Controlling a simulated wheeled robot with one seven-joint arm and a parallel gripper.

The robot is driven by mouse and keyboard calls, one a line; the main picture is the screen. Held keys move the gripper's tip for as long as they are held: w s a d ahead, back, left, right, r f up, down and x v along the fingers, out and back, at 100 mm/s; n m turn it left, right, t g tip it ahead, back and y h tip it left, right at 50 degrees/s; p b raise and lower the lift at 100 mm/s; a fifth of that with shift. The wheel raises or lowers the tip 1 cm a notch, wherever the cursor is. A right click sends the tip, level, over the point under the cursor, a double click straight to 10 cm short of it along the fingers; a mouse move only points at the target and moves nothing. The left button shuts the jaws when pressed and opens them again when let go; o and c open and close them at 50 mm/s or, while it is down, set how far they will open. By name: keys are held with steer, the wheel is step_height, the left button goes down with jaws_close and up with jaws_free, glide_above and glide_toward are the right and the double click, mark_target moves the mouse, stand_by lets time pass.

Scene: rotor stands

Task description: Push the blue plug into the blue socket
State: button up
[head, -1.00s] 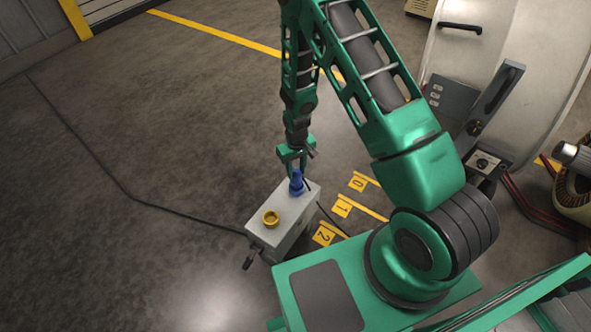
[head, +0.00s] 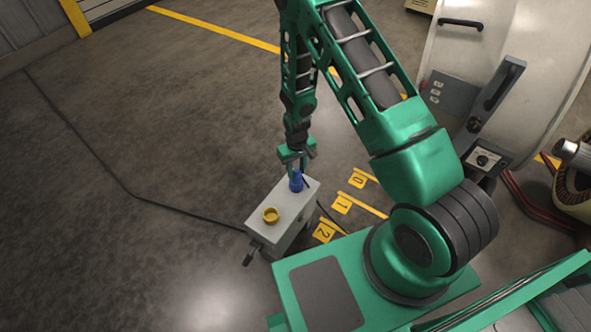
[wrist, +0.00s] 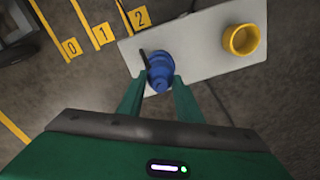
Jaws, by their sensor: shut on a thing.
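The blue plug (head: 296,178) stands upright at the far end of the grey box's top, between the fingers of my gripper (head: 294,170). In the wrist view the two green fingertips (wrist: 161,83) close on the sides of the blue plug (wrist: 160,78). A wider blue ring, the blue socket (wrist: 158,59), shows right behind the plug. The plug is lined up over it or in it; how deep it sits cannot be told. In the head view the socket is mostly hidden by the plug and fingers.
The grey box (head: 283,213) also bears an open yellow socket (head: 271,215). Yellow floor marks 0, 1 and 2 (head: 342,204) lie beside it. A black cable (head: 165,204) runs to the box.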

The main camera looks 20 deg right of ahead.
steer(key=o, duration=1.1)
